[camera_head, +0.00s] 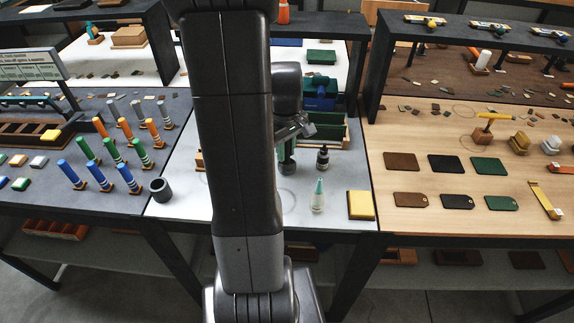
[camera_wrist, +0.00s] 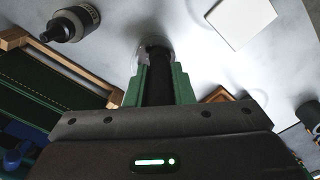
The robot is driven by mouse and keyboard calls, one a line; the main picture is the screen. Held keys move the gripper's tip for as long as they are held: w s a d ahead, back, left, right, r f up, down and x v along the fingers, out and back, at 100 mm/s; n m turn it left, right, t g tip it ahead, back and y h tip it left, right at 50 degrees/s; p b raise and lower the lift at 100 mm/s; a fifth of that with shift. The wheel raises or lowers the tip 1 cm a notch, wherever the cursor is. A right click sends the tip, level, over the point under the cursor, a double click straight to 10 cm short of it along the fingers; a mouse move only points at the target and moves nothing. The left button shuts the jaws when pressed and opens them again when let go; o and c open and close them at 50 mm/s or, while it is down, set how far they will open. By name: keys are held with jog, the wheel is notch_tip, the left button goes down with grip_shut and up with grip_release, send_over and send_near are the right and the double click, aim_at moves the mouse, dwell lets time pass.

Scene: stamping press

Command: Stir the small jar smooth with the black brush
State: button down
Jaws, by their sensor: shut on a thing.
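My gripper (camera_wrist: 158,88) has green fingers closed on the dark handle of the black brush (camera_wrist: 158,70). The brush's far end reaches to the small clear jar (camera_wrist: 139,48), whose rim shows just past the fingertips. I cannot tell how deep the bristles sit or what the jar's contents look like. In the head view my gripper (camera_head: 287,155) is low over the white table, partly hidden by my arm.
A dark dropper bottle (camera_wrist: 70,24) stands left of the jar in the wrist view; it also shows in the head view (camera_head: 322,158). A teal-tipped bottle (camera_head: 318,197) and a yellow block (camera_head: 360,205) stand nearer the front edge. A white square (camera_wrist: 241,20) lies at upper right.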

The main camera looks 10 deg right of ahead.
jog(key=shift+d, duration=0.35)
jog(key=shift+w+d, duration=0.15)
jog(key=shift+w, duration=0.4)
jog(key=shift+a, duration=0.45)
jog(key=shift+s, duration=0.5)
